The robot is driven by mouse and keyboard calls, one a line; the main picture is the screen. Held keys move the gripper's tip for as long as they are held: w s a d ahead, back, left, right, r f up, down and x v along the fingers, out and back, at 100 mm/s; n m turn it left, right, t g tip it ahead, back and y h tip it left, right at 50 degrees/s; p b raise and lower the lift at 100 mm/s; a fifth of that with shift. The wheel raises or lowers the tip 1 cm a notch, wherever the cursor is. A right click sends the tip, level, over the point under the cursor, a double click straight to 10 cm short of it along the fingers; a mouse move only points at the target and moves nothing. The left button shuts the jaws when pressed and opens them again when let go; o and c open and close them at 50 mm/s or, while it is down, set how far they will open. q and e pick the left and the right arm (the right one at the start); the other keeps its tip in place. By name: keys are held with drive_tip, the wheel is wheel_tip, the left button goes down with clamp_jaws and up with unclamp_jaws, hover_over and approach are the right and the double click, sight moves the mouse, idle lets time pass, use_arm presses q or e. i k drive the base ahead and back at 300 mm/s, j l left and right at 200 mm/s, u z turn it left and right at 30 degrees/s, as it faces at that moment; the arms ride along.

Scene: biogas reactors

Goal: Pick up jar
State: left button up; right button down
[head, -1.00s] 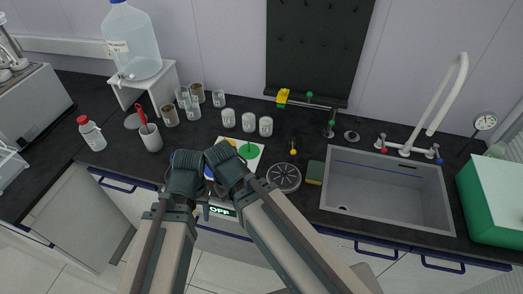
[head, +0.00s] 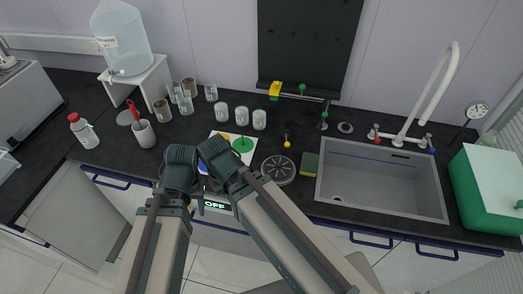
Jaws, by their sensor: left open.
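Three lidded or white-topped clear jars stand in a row at the middle of the black counter: a left jar (head: 220,112), a middle jar (head: 241,115) and a right jar (head: 259,119). Which one the task means cannot be told. My left gripper (head: 207,184) is open, low in front of the row, near the counter's front edge and a scale reading OFF (head: 215,205). It is well apart from the jars and mostly hidden by my arm links. My right arm's wrist shows beside it, but its fingers are hidden.
A white sheet with coloured circles (head: 243,145) lies between my arms and the jars. Glass beakers (head: 185,104) and brown-filled jars (head: 162,110) stand to the left. A round grey disc (head: 278,169), a sponge (head: 309,165) and a sink (head: 380,190) are right.

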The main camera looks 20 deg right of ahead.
sight(221, 109)
drive_tip(key=j+z, duration=0.1)
drive_tip(key=z, duration=0.3)
drive_tip(key=j+z, duration=0.15)
drive_tip(key=z, duration=0.25)
drive_tip(key=j+z, duration=0.1)
drive_tip(key=z, duration=0.3)
drive_tip(key=j+z, duration=0.2)
drive_tip(key=j, duration=0.2)
drive_tip(key=k+j+z, duration=0.2)
drive_tip(key=j, duration=0.15)
drive_tip(key=j+z, duration=0.15)
drive_tip(key=j, duration=0.25)
drive_tip(key=k+j+z, duration=0.2)
drive_tip(key=j, duration=0.15)
drive_tip(key=j+z, duration=0.2)
drive_tip(key=j, duration=0.15)
drive_tip(key=k+j, duration=0.2)
drive_tip(key=j, duration=0.15)
drive_tip(key=k+j, duration=0.2)
drive_tip(key=j, duration=0.15)
drive_tip(key=k+j, duration=0.2)
drive_tip(key=j, duration=0.2)
